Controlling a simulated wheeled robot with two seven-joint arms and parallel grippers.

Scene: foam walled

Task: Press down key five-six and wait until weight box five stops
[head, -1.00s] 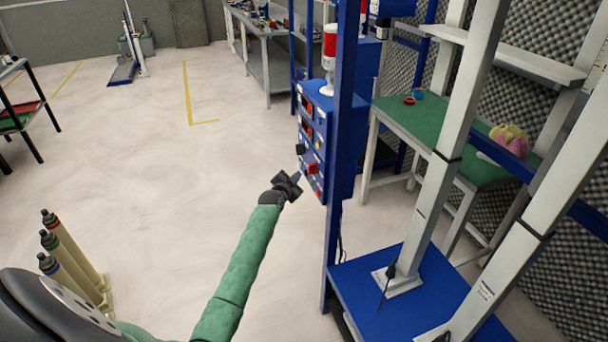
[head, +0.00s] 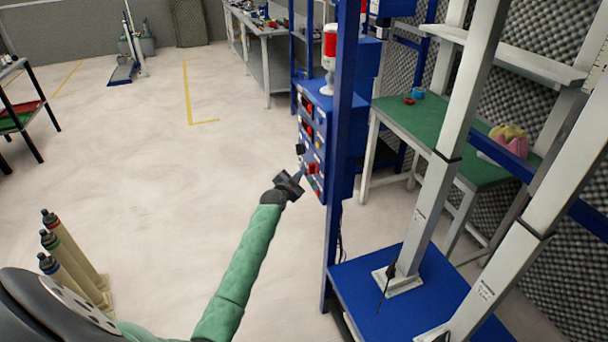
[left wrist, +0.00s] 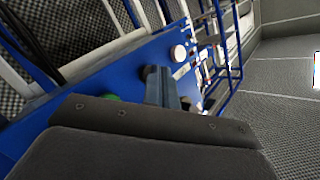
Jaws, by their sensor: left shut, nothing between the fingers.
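A blue control box (head: 311,120) with red displays, small buttons and switches on its face stands on a blue post in the head view. The labels are too small to read, so I cannot tell which key is five-six. I cannot pick out weight box five. My left gripper (head: 300,174) is shut and empty, its tips at the lower part of the box face. In the left wrist view the shut fingers (left wrist: 160,85) point at the blue panel (left wrist: 128,68), between a white button (left wrist: 178,53) and a partly hidden green one (left wrist: 110,97). Contact is unclear. My right gripper is not in view.
A red and white signal lamp (head: 329,50) stands atop the box. Right of it are a blue base plate (head: 440,290) with pale columns and a green-topped table (head: 420,118). Several capped cylinders (head: 65,250) stand at lower left.

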